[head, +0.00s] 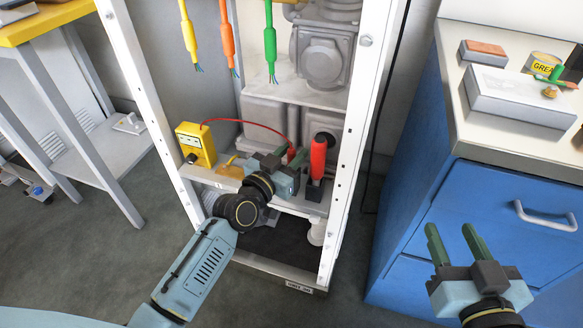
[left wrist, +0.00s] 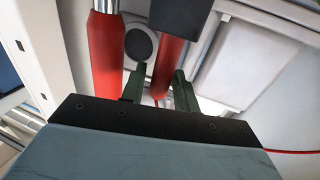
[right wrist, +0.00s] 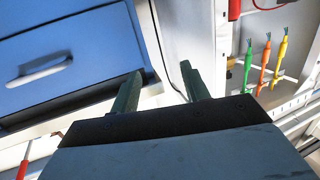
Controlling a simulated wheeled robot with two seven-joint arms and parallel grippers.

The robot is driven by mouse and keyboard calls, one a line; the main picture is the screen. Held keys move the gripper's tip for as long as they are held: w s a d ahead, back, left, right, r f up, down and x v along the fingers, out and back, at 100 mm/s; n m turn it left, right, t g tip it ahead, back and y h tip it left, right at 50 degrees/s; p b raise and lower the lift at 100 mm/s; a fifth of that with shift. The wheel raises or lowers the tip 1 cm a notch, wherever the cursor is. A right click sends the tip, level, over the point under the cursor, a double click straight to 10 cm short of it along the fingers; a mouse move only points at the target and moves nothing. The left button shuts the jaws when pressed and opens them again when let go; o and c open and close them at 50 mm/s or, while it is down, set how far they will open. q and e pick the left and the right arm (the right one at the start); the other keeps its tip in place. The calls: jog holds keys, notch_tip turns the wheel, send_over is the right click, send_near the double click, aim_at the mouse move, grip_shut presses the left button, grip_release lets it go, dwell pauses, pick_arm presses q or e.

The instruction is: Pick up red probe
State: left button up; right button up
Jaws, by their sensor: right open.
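The red probe (head: 291,155) is at the lower shelf of the white frame, mostly hidden behind my left gripper (head: 287,163). In the left wrist view it is the red tapered handle (left wrist: 170,62) between the two green fingers of the left gripper (left wrist: 161,80). The fingers stand close on both sides of it; whether they grip it is unclear. A red wire (head: 245,121) runs from the yellow meter (head: 196,146) toward the probe. My right gripper (head: 452,237) is open and empty in front of the blue cabinet; it also shows in the right wrist view (right wrist: 162,82).
A larger red handle (head: 318,157) with a black base stands just right of my left gripper. Yellow, orange and green cables (head: 228,40) hang above. The frame's white posts (head: 359,130) flank the shelf. A blue cabinet (head: 440,200) stands at the right.

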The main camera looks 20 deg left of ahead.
pick_arm(q)
grip_shut()
jog(key=shift+r, duration=0.1)
